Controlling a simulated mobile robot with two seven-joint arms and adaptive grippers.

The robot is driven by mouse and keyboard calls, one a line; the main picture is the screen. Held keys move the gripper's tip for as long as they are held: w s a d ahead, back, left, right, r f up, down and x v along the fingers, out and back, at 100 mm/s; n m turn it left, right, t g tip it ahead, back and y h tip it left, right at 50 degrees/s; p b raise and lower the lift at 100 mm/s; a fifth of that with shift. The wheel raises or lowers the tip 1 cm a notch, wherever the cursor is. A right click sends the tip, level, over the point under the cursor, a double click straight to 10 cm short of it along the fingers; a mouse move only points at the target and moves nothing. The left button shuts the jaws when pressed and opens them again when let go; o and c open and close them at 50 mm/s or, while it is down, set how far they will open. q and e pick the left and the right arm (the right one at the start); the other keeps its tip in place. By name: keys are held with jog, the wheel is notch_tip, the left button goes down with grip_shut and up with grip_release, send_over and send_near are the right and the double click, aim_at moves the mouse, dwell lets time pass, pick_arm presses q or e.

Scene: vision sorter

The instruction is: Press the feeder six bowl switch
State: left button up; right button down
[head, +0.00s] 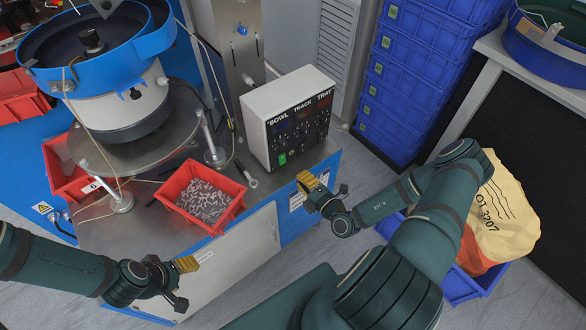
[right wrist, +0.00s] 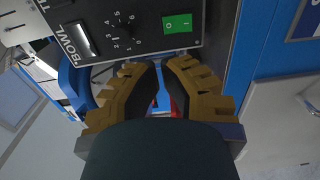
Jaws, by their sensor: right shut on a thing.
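The control box (head: 290,118) has a dark front panel lettered BOWL, TRACK and TRAY. A green rocker switch (head: 282,159) sits low at the panel's left, on the BOWL side. In the right wrist view the green switch (right wrist: 177,23) is just beyond my fingertips, near the BOWL lettering and a dial. My right gripper (head: 308,182) is in front of the box, below and right of the switch. Its yellow fingers (right wrist: 162,65) are closed; what they hold cannot be made out. My left gripper (head: 183,278) is at lower left, away from the box; its opening is unclear.
The bowl feeder (head: 120,95) with a blue rim stands on the metal bench, near a label that reads 6. A red bin (head: 186,212) of small parts sits before the box. Blue crates (head: 405,85) are stacked at right. A sack (head: 495,215) lies in a blue crate.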

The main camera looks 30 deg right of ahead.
jog(key=s, duration=0.3)
jog(key=shift+s+d+r, duration=0.1)
jog(key=shift+r, duration=0.15)
